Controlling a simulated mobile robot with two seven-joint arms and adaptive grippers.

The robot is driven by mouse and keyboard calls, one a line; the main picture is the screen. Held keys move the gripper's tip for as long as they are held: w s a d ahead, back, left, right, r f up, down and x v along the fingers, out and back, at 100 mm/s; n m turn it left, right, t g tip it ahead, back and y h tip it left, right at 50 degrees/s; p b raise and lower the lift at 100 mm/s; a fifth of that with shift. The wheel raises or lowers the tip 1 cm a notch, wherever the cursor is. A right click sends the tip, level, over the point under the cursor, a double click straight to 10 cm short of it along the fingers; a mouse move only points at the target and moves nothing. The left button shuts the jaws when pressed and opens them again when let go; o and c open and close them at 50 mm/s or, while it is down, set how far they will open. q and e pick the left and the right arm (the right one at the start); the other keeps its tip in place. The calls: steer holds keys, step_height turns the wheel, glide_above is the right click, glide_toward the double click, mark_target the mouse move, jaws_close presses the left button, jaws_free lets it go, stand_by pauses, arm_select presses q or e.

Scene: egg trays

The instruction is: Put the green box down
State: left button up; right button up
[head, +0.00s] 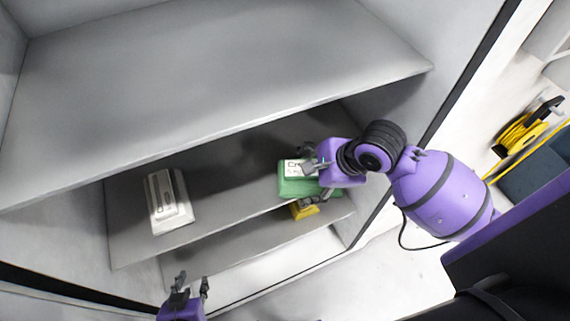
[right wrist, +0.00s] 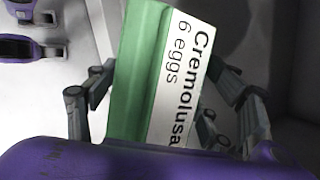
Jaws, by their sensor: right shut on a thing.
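The green egg box (head: 296,187) with a white label is at the right part of the middle shelf (head: 235,192), near its front edge. I cannot tell whether it touches the shelf. My right gripper (head: 312,182) comes from the right and is shut on it. In the right wrist view the green box (right wrist: 140,75) sits between the fingers of the right gripper (right wrist: 155,115), its label reading "Cremolusa 6 eggs". My left gripper (head: 191,287) is low at the bottom of the head view, empty, with its fingers apart.
A grey-white egg box (head: 168,200) stands on the left of the middle shelf. A yellow box (head: 304,211) shows partly on the lower shelf, below the green one. The upper shelf (head: 210,85) is bare. The middle shelf is clear between the grey-white and green boxes.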

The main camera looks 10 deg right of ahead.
mark_target(296, 160)
steer(key=w+a, duration=0.2)
steer(key=w, duration=0.1)
steer(key=shift+a+r, duration=0.1)
steer(key=shift+a, duration=0.15)
steer(key=shift+w+a+f, duration=0.2)
steer(key=shift+w+a, duration=0.35)
steer(key=shift+w, duration=0.05)
steer(key=shift+w+a+f, duration=0.2)
steer(key=shift+w+a, duration=0.35)
steer(key=shift+w, duration=0.05)
steer(key=shift+f, duration=0.35)
steer(key=shift+s+f, duration=0.1)
steer(key=shift+f, duration=0.05)
steer(key=o, duration=1.5)
steer(key=shift+o, duration=0.3)
steer(key=shift+v, duration=3.8)
